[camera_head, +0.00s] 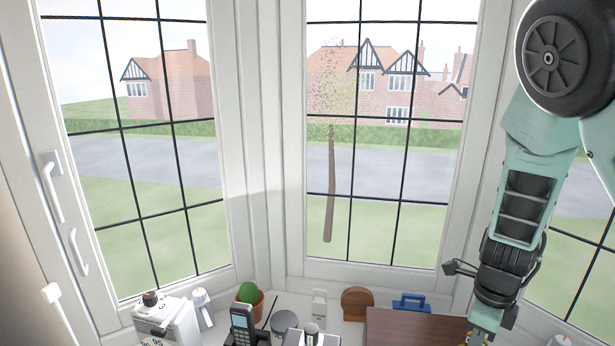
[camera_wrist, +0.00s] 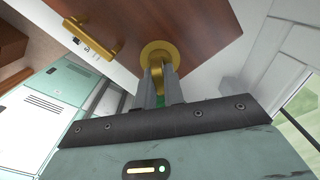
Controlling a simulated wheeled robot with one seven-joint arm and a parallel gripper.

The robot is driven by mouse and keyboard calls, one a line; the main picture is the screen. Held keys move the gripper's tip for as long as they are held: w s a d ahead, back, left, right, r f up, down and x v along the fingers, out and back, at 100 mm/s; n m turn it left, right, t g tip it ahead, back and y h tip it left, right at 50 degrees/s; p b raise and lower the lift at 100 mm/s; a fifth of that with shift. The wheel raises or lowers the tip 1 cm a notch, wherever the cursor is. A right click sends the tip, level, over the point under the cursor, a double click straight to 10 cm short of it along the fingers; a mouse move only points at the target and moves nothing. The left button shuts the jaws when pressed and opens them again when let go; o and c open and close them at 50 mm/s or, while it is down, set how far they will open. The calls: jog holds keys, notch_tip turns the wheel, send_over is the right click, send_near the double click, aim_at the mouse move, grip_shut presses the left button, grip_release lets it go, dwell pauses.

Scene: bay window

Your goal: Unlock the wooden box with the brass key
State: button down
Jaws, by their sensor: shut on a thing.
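The wooden box (camera_head: 400,325) is reddish brown and stands on the sill at the lower right in the head view, cut off by the bottom edge. In the wrist view, its wooden face (camera_wrist: 195,25) fills the top, with a round brass plate (camera_wrist: 166,47) on it. My gripper (camera_wrist: 159,78) is shut on the brass key (camera_wrist: 156,63), directly in front of that plate. The key's far end is hidden, so I cannot tell how deep it sits. In the head view, my gripper is low beside the box's right end, partly cut off.
A brass handle (camera_wrist: 98,47) shows left of the plate. Windows rise close behind.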

jog(key=shift+s+f+m+p, duration=0.1)
jog(key=shift+m+p, duration=1.15)
jog(key=shift+m, duration=0.25)
jog(key=shift+s+f+m+p, duration=0.1)
jog(key=shift+m+p, duration=1.15)
jog(key=shift+m, duration=0.25)
jog(key=c, duration=1.4)
grip_release()
jog(key=shift+w, duration=0.1)
jog(key=shift+c, duration=0.2)
jog(key=shift+w+r, duration=0.1)
notch_tip(320, 180, up, 6)
jog(key=p, duration=0.6)
jog(key=shift+r+p, duration=0.2)
jog(key=shift+p, duration=0.2)
jog(key=shift+r, duration=1.35)
